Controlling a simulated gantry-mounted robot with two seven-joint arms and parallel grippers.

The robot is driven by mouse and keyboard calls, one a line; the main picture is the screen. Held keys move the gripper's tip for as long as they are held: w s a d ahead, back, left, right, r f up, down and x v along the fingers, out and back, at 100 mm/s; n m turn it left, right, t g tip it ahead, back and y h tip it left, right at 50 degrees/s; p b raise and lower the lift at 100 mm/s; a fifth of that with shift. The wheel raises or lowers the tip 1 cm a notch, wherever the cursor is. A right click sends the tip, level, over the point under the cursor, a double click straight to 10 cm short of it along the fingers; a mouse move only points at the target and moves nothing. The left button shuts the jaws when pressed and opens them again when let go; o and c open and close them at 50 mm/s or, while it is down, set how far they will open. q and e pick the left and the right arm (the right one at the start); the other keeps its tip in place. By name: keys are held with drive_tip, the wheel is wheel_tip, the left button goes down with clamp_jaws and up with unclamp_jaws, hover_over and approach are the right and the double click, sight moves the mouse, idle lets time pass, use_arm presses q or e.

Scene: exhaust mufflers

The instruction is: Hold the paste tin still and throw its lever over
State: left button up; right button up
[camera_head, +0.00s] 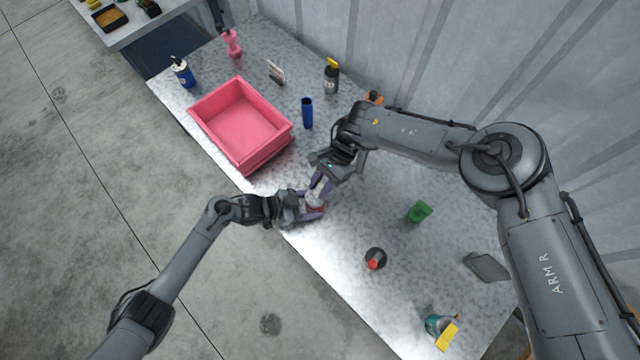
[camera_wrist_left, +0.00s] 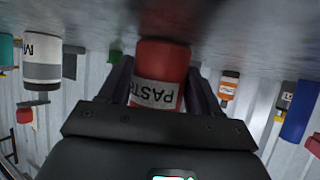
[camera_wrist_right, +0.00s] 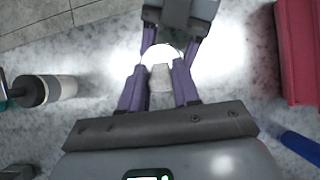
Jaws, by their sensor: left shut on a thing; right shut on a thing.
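The paste tin (camera_wrist_left: 160,72) is red with a pale label and stands between the fingers of my left gripper (camera_wrist_left: 158,98) in the left wrist view. In the head view only a little red of the tin (camera_head: 317,210) shows at the table's front edge. My left gripper (camera_head: 314,207) is shut on its side. My right gripper (camera_wrist_right: 160,85) comes from above, shut on a pale grey lever (camera_wrist_right: 160,76) over the tin's bright white top (camera_wrist_right: 166,54). In the head view my right gripper (camera_head: 318,188) is right above my left one. The lever's base is hard to make out in the glare.
A pink crate (camera_head: 196,111) stands to the left, with a blue cylinder (camera_head: 307,113) beside it. A green cup (camera_head: 419,211), a black and red item (camera_head: 375,258) and a teal bottle (camera_head: 434,325) stand to the right. The table between is clear.

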drive_tip(key=o, duration=1)
drive_tip(key=shift+r, duration=0.15)
drive_tip(key=v, duration=1.1)
drive_tip(key=shift+w+d+r, duration=0.1)
drive_tip(key=shift+d+r, duration=0.15)
drive_tip(key=shift+r, duration=0.1)
use_arm(q)
drive_tip(key=o, duration=0.9)
